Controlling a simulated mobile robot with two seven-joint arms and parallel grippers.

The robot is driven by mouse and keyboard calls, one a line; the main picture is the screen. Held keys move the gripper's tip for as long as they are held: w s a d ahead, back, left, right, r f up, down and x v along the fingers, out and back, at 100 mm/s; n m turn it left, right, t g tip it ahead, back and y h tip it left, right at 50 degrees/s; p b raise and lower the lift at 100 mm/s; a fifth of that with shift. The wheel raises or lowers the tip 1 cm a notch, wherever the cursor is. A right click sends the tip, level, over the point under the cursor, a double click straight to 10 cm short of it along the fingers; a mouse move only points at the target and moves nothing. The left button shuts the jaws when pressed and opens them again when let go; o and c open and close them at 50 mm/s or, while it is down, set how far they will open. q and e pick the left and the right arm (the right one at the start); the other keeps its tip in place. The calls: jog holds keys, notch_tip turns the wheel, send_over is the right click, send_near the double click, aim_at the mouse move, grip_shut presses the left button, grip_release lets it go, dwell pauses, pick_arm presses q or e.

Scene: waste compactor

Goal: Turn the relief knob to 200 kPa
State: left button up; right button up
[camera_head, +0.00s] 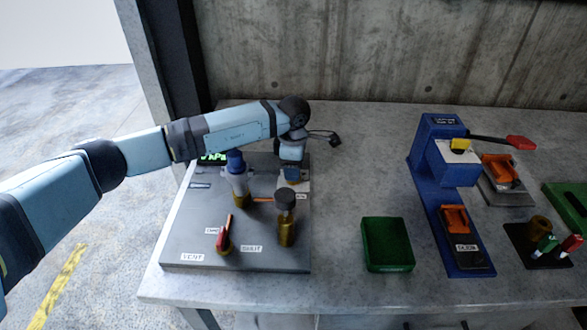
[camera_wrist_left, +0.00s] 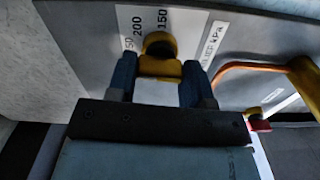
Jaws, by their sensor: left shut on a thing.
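My left gripper (camera_head: 292,177) reaches down over the back right part of the grey panel. In the left wrist view its two blue fingers (camera_wrist_left: 160,85) are shut on the relief knob (camera_wrist_left: 160,66), which is yellow with a dark round centre. A white scale plate (camera_wrist_left: 137,22) behind the knob reads 200 and 150, with another number partly cut off at its left. A "RELIEF kPa" label (camera_wrist_left: 212,42) is beside it. I cannot tell which number the knob points to. In the head view the gripper and arm mostly hide the knob. My right gripper is not in view.
The panel (camera_head: 200,225) also carries a red lever (camera_head: 225,235), a dark-capped brass fitting (camera_head: 286,225) and a partly hidden green display (camera_head: 212,158). An orange pipe (camera_wrist_left: 245,67) runs close right of the gripper.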

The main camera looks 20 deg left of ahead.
pick_arm(q)
jog(key=shift+f+m+b, duration=0.15)
jog(key=shift+m+b, duration=0.45)
jog(key=shift+m, duration=0.2)
jog(key=shift+m+b, duration=0.65)
jog(key=shift+m, duration=0.25)
jog(key=shift+m+b, duration=0.55)
jog(key=shift+m, duration=0.15)
jog(key=shift+m+b, duration=0.4)
jog(key=shift+m, duration=0.3)
jog(key=shift+m+b, duration=0.35)
jog(key=shift+m, duration=0.25)
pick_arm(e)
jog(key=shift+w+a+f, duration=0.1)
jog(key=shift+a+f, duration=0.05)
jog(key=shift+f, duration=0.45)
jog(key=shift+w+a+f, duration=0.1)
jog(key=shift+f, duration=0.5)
pick_arm(q)
jog(key=shift+r, duration=0.2)
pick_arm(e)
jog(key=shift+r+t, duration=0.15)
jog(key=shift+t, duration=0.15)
pick_arm(q)
jog(key=o, duration=0.7)
jog(key=shift+o, duration=1.1)
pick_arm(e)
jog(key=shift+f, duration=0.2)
